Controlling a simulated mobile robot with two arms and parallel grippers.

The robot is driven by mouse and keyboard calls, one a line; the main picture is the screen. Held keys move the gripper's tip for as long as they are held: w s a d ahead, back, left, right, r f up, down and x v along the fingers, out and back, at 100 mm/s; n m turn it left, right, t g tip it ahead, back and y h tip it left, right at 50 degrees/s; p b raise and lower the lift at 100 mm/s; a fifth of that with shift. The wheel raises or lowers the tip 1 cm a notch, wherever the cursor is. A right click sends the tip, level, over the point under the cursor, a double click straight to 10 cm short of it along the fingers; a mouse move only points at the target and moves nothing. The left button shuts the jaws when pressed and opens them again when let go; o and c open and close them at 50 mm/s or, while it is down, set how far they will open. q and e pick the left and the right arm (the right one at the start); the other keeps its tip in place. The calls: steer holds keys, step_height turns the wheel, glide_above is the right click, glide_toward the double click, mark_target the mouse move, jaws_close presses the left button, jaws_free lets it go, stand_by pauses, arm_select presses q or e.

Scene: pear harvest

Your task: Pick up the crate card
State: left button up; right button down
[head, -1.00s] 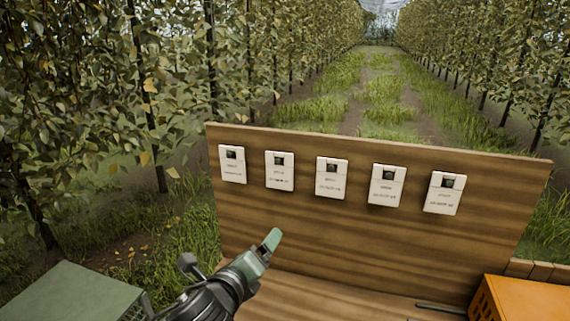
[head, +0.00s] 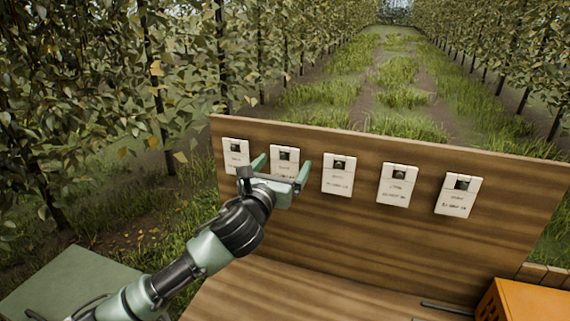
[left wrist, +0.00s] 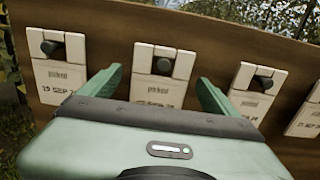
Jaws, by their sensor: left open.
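Several white crate cards hang in a row on the upright wooden board, each with a dark peg or clip at its top. My left gripper (head: 280,172) is open in front of the second card from the left (head: 284,157), its fingers to either side of that card in the picture. In the left wrist view the gripper (left wrist: 158,88) has its fingertips beside the lower part of this card (left wrist: 163,73), apart from it as far as I can tell. The gripper body hides the card's bottom edge. My right gripper is not in view.
The wooden board (head: 330,235) rises from a wooden bench top. An orange crate (head: 525,305) stands at the lower right. A dark flat bar (head: 447,307) lies near it. A green box (head: 70,285) is at the lower left. Tree rows and a grassy lane lie behind.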

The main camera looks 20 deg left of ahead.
arm_select(q)
steer(key=c, duration=1.4)
